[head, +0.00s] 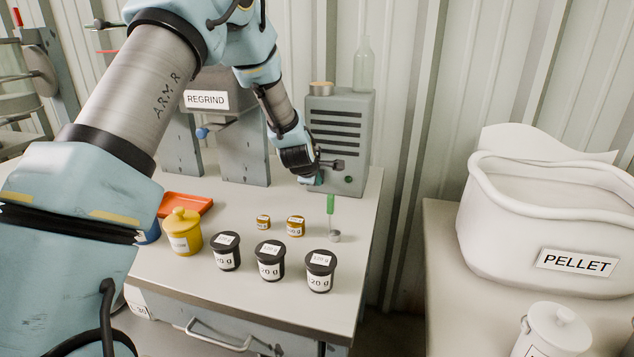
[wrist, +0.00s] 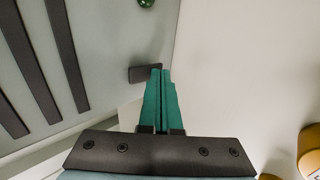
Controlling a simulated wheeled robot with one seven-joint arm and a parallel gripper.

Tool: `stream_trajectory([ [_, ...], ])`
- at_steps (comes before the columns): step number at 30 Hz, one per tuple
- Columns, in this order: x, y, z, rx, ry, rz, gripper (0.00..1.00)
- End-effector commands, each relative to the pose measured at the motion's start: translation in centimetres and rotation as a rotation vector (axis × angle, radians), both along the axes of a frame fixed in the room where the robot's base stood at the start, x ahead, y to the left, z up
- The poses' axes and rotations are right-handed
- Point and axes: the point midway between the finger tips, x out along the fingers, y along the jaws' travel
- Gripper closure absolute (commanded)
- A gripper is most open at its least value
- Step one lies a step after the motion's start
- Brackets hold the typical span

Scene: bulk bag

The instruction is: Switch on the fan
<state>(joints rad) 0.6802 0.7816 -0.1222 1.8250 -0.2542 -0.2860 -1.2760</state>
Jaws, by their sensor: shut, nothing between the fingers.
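A grey box with dark horizontal slots (head: 336,128), which looks to be the fan, stands at the back right of the bench. Its slotted face also shows in the wrist view (wrist: 85,50). A green round knob or lamp (wrist: 146,3) sits on that face at the top edge of the wrist view. A small dark block (wrist: 146,73), perhaps the switch, sits lower on the face. My gripper (head: 318,177) is at the box's lower front. In the wrist view its green fingertips (wrist: 160,73) are together and overlap the dark block's right end. I cannot tell whether they touch it.
A glass bottle (head: 363,64) and a small round tin (head: 321,88) stand on the box. Several black pots, small amber jars (head: 296,226) and a green-handled scoop (head: 331,210) are in front. A hopper marked REGRIND (head: 228,118) is left. A PELLET bag (head: 540,225) stands right.

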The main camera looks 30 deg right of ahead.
Motion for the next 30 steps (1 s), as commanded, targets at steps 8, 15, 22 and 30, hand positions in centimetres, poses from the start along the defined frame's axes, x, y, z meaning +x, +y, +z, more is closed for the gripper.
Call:
stream_trajectory([
  [8, 0.2, -0.2, -0.2, -0.024, -0.024, -0.001, 1.0],
  [15, 0.2, -0.2, 0.3, -0.024, -0.025, -0.001, 1.0],
  [22, 0.2, -0.2, 1.4, -0.025, -0.027, 0.0, 1.0],
  [30, 0.2, -0.2, 1.5, -0.024, -0.026, 0.0, 1.0],
])
